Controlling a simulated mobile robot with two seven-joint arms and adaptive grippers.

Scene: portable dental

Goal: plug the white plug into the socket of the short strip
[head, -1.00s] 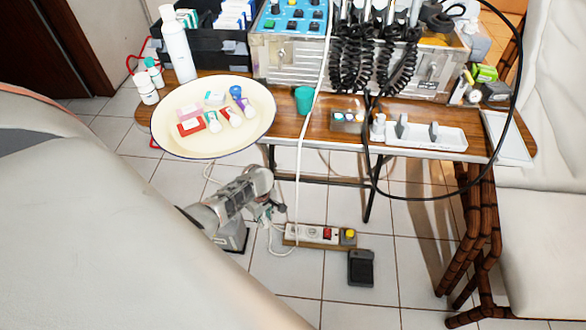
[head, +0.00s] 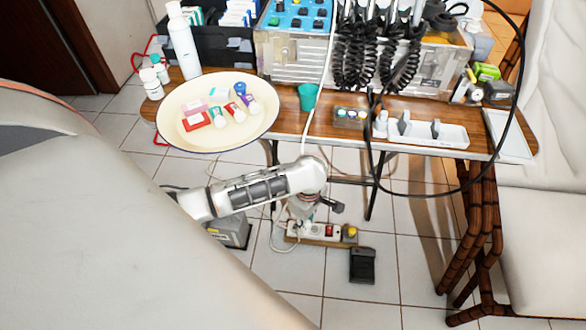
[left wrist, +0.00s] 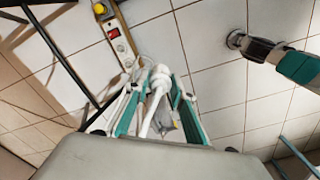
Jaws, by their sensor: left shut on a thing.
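The short strip (head: 318,239) lies on the floor under the table, with white sockets, a red switch and a yellow knob. It also shows in the left wrist view (left wrist: 116,38), upper left. My left gripper (head: 300,222) is above the strip's left end in the head view, covering part of it. In the left wrist view my left gripper (left wrist: 157,102) is shut on the white plug (left wrist: 160,76), whose head points toward the strip's near end. Whether the plug touches the strip cannot be told. My right gripper is not in view.
The wooden table (head: 480,146) stands above the strip, with thin dark legs. A white cord hangs down near my arm. A grey box (head: 232,232) stands left.

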